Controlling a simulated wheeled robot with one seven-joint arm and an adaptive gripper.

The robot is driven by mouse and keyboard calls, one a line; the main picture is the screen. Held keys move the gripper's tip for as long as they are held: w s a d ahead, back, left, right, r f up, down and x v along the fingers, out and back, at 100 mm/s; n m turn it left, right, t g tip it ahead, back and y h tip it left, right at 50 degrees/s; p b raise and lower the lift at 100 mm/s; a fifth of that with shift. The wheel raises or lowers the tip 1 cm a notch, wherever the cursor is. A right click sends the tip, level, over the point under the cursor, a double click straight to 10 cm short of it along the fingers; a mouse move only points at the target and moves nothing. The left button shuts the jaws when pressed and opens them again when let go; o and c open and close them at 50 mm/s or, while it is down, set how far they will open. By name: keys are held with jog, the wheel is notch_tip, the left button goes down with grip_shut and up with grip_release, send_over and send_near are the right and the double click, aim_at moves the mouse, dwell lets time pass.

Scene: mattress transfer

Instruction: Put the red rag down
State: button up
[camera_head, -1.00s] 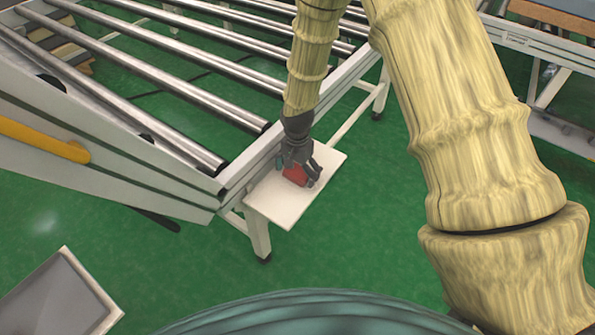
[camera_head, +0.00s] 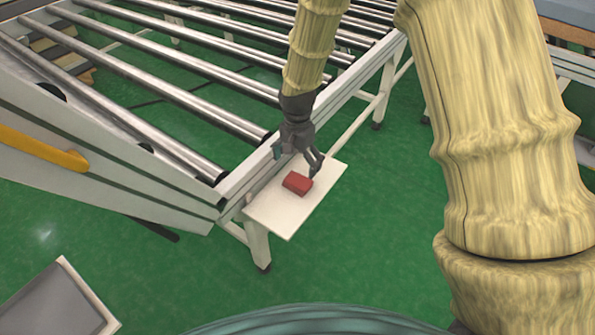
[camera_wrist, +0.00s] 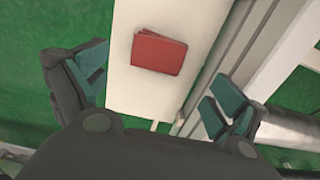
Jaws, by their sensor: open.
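The red rag (camera_head: 297,183) is a small folded block lying on a white shelf (camera_head: 288,217) at the side of the roller conveyor. My gripper (camera_head: 298,165) is open and empty, a little above the rag and apart from it. In the wrist view the rag (camera_wrist: 158,52) lies flat on the white shelf (camera_wrist: 140,98), beyond the spread fingers of my gripper (camera_wrist: 155,95). Nothing is between the fingers.
The conveyor frame (camera_head: 330,104) with steel rollers (camera_head: 160,88) runs right behind the shelf. A grey tray-like box (camera_head: 55,305) stands at the lower left. Green floor (camera_head: 370,240) is clear in front of the shelf.

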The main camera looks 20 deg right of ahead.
jog(key=shift+r, duration=1.75)
